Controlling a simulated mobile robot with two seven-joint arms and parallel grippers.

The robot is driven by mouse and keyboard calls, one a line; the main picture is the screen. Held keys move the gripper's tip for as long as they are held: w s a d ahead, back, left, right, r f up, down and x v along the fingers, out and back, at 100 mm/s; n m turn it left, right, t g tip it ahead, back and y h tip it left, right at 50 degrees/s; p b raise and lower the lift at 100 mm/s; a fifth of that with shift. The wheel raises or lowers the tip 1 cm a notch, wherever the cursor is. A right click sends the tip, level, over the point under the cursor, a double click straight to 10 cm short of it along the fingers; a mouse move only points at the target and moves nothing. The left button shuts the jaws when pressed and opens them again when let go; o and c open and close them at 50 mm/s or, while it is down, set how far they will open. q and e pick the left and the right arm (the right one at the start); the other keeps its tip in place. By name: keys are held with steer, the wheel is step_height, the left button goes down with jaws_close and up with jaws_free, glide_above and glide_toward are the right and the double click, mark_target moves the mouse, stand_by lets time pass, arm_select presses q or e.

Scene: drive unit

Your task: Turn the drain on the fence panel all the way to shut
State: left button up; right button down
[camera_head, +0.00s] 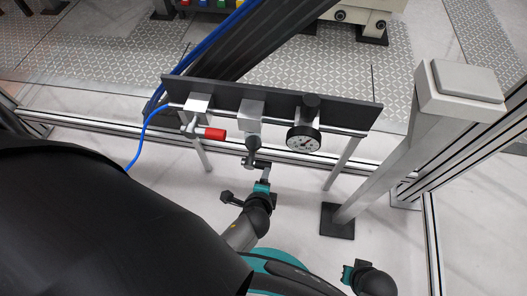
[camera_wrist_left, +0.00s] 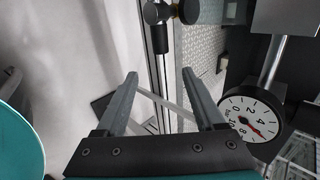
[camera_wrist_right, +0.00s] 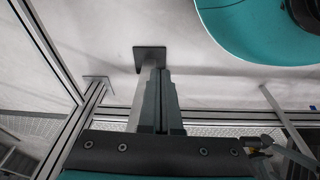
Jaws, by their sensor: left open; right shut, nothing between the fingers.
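The fence panel (camera_head: 330,108) is a dark bar carrying three fittings. The middle one has a grey block (camera_head: 251,112), a dark round part below it and what looks like the drain (camera_head: 258,163), a small dark lever piece, at its lower end. The lever (camera_wrist_left: 158,36) also shows at the top of the left wrist view, beyond the fingertips. My left gripper (camera_head: 265,173) is close below the drain, open in the left wrist view (camera_wrist_left: 160,80) with nothing between its fingers. Contact cannot be told. My right gripper (camera_wrist_right: 161,90) is shut and empty, low over the floor.
A red-handled valve (camera_head: 207,133) is left of the drain; a round gauge (camera_head: 303,139) is right of it. A blue hose (camera_head: 146,130) hangs at the panel's left end. A grey post (camera_head: 375,180) on a dark foot plate (camera_head: 338,222) stands at right.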

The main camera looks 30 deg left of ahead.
arm_select(q)
steer(key=shift+p+v, duration=0.55)
steer(key=shift+v, duration=0.9)
arm_select(e)
steer(key=shift+s+d+f, duration=0.3)
steer(key=shift+s+f, duration=0.05)
steer(key=shift+f, duration=0.3)
steer(key=shift+s+d+f, duration=0.3)
steer(key=shift+s+f, duration=0.05)
steer(key=shift+f, duration=0.25)
